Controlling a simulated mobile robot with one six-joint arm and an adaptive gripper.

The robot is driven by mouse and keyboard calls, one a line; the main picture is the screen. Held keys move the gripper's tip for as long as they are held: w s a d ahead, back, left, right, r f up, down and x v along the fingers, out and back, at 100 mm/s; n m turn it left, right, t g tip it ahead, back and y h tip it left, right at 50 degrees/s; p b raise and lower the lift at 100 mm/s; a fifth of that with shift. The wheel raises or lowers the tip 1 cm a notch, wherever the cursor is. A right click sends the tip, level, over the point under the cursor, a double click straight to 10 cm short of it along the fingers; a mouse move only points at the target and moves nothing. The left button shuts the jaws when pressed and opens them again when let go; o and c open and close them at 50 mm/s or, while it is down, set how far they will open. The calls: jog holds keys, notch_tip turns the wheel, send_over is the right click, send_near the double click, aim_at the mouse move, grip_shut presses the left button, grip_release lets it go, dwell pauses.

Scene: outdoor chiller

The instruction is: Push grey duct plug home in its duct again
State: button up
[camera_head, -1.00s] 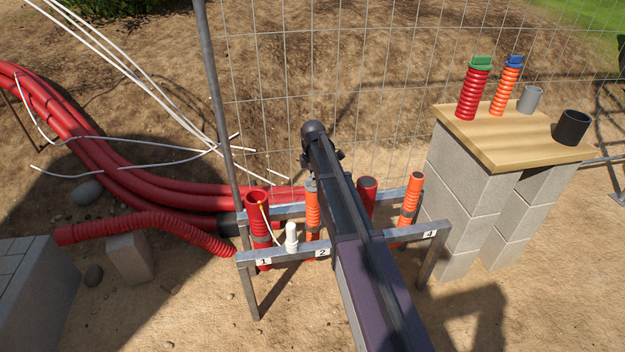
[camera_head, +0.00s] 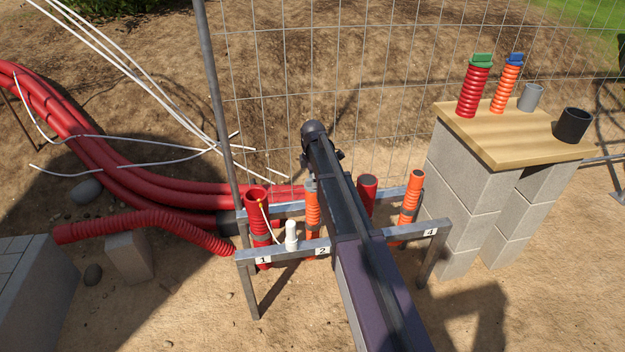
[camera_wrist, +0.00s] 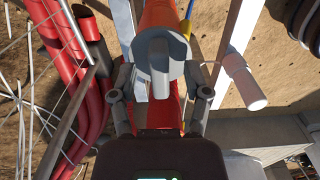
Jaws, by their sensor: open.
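The grey duct plug (camera_wrist: 162,58), with a raised flat grip, shows in the wrist view against an orange duct (camera_wrist: 160,14). How deep it sits cannot be told. My gripper (camera_wrist: 162,90) is open, its fingers on either side near the plug's lower end in the picture, with no clear grip on it. In the head view my arm hides the gripper. An orange ribbed duct (camera_head: 313,214) stands by label 2 in the rack, with a small grey top (camera_head: 310,185), partly beside my arm.
A wooden-topped block stand (camera_head: 490,137) is at right. Wire fence rises behind.

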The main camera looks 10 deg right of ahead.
jog(key=o, duration=0.5)
jog(key=shift+r, duration=0.1)
notch_tip(320, 180, up, 7)
jog(key=p, duration=0.7)
jog(key=shift+f, duration=0.25)
